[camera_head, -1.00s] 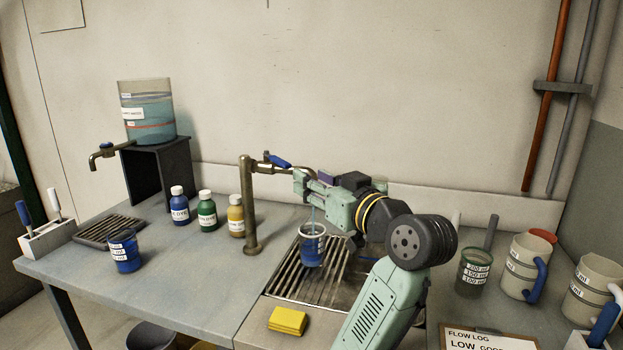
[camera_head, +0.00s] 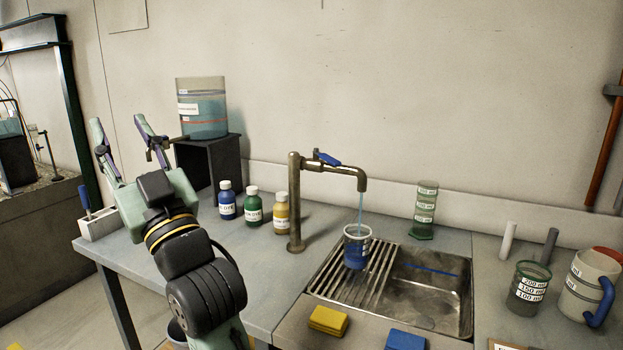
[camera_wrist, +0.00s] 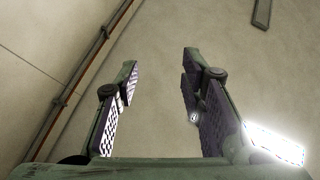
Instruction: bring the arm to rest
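My gripper (camera_head: 120,122) is raised at the left of the head view, in front of the wall and left of the clear tank (camera_head: 203,110). Its two fingers are spread and point up, with nothing between them. The wrist view shows the open fingers (camera_wrist: 160,65) with only wall beyond. The sink tap (camera_head: 295,205) has a blue lever (camera_head: 327,159), and a thin stream runs from its spout into a cup with blue content (camera_head: 357,250). That cup stands upright on the sink's drain rack (camera_head: 335,278).
Blue (camera_head: 227,203), green (camera_head: 252,210) and yellow (camera_head: 280,212) dye bottles stand right of my arm. A green-based cylinder (camera_head: 425,210) stands behind the sink basin (camera_head: 430,300). A beaker (camera_head: 527,290) and jug (camera_head: 588,285) are at right.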

